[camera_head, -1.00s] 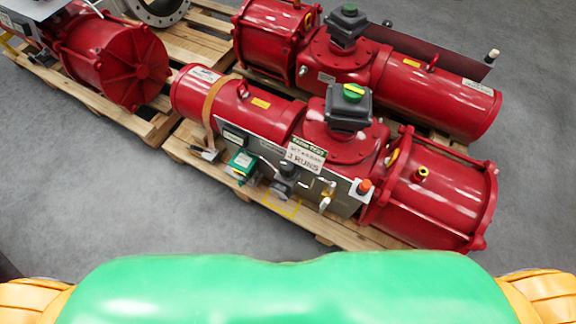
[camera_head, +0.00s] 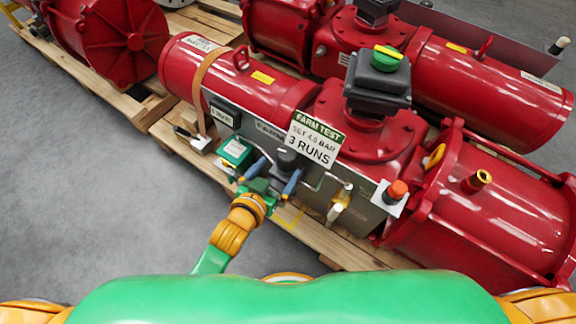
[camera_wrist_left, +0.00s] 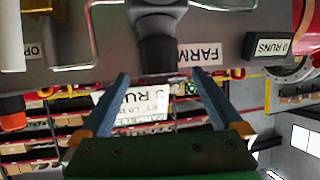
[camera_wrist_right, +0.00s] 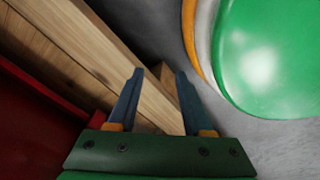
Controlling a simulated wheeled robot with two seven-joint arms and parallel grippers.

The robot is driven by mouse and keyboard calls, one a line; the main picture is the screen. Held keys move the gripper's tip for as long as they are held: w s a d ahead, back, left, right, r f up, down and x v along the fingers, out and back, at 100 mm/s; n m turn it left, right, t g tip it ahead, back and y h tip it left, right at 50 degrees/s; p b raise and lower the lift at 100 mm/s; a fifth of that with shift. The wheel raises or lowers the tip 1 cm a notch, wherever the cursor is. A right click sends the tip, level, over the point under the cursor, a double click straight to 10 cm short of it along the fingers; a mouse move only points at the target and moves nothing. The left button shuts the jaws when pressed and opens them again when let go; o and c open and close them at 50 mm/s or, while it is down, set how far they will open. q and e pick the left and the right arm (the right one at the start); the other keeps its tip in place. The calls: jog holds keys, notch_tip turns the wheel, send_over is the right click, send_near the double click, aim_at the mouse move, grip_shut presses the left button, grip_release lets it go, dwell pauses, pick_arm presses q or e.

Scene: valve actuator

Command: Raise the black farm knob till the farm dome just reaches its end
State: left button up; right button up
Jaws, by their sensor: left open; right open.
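The black farm knob (camera_head: 287,158) sticks out from the grey panel marked FARM; it also shows in the left wrist view (camera_wrist_left: 157,45). My left gripper (camera_head: 272,173) is open in front of it. In the left wrist view its blue fingers (camera_wrist_left: 158,76) stand apart on either side of the knob's end, with gaps visible and no grip on it. The farm dome (camera_head: 387,58), green with a yellow mark, tops the dark box on the front red actuator. My right gripper (camera_wrist_right: 158,80) is open and empty near pallet timber, outside the head view.
A sign (camera_head: 313,140) reads FARM TEST, SET 4.5 BAR, 3 RUNS. A counter (camera_wrist_left: 272,46) reads 0 RUNS. A green box (camera_head: 235,152), bent tubing and an orange-red button (camera_head: 397,190) flank the knob. The wooden pallet (camera_head: 290,218) lies below; grey floor is clear at left.

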aim_at(284, 159)
pick_arm(q)
jog(key=x, duration=0.2)
jog(key=r+b+x, duration=0.1)
jog(key=x, duration=0.1)
jog(key=shift+w+d+f, duration=0.1)
jog(key=shift+w+d, duration=0.05)
jog(key=shift+w, duration=0.1)
jog(key=shift+b+x, duration=0.7)
jog(key=shift+x, duration=0.55)
pick_arm(e)
jog(key=shift+w+d+f, duration=0.1)
jog(key=shift+w+f, duration=0.3)
jog(key=shift+f, duration=0.2)
jog(key=shift+w+d+f, duration=0.1)
jog(key=shift+w+f, duration=0.3)
jog(key=shift+f, duration=0.2)
